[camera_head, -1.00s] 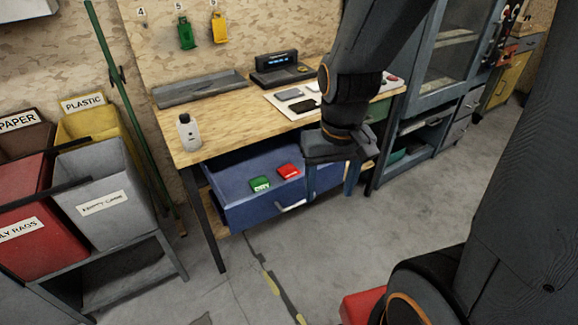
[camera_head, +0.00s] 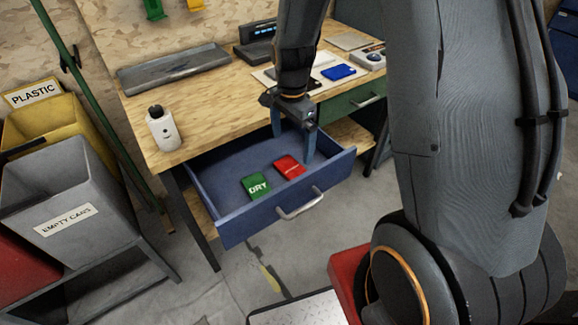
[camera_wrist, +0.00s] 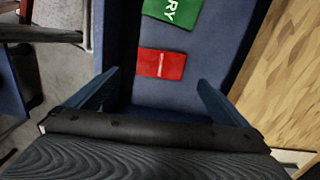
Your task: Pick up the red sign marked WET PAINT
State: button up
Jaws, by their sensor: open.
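The red sign (camera_head: 289,167) lies flat in the open blue drawer (camera_head: 229,228), right of a green sign marked DRY (camera_head: 255,186). Its small lettering is too small to read. In the wrist view the red sign (camera_wrist: 161,64) lies ahead of the fingers, just below the green sign (camera_wrist: 172,23) in the picture. My gripper (camera_head: 293,145) points down over the back right part of the drawer, close to the red sign. In the wrist view the gripper (camera_wrist: 150,88) is open, with nothing between its two fingers.
The wooden workbench (camera_head: 205,108) stands behind and above the drawer, with a white bottle (camera_head: 162,128) at its left corner. A blue flat item (camera_head: 338,72) lies on the benchtop. Grey (camera_head: 65,200) and yellow bins stand at left. The drawer's walls surround the signs.

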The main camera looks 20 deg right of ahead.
aim_at(292, 169)
jog(key=shift+w+d+f+b, duration=0.1)
jog(key=shift+w+f+b, duration=0.05)
jog(key=shift+f+b, duration=1.05)
jog(key=shift+f+p, duration=0.5)
jog(key=shift+f, duration=3.45)
jog(key=c, duration=0.9)
jog(key=shift+r, duration=0.15)
